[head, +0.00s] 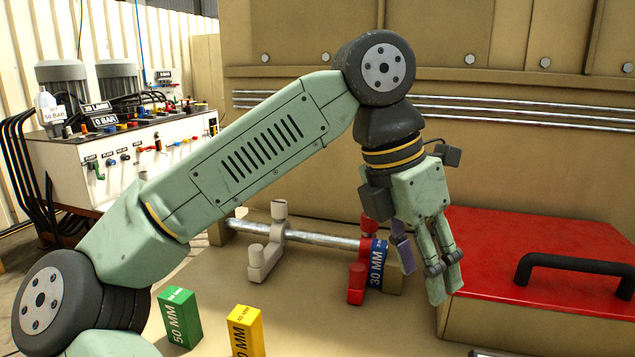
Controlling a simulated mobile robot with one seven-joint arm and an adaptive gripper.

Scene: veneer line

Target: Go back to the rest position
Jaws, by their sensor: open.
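My gripper (424,270) is open and points down, left of the red lid and in front of the metal rod (320,239). I see nothing held between its fingers. A blue block (377,265) marked 30 MM stands by the right part of the rod, beside a red support (357,284) and just left of my gripper. My gripper partly hides that area. A green block (179,318) marked 50 MM and a yellow block (246,332) stand upright at the front of the table. The yellow block's lower end is cut off by the picture's edge.
A beige support (262,262) holds the rod's left part. A red-lidded box (500,250) with a black handle (575,266) stands at right. A white control unit (140,150) with hoses is at back left. A tan panel (300,150) closes the back. Bare table (215,275) lies front left.

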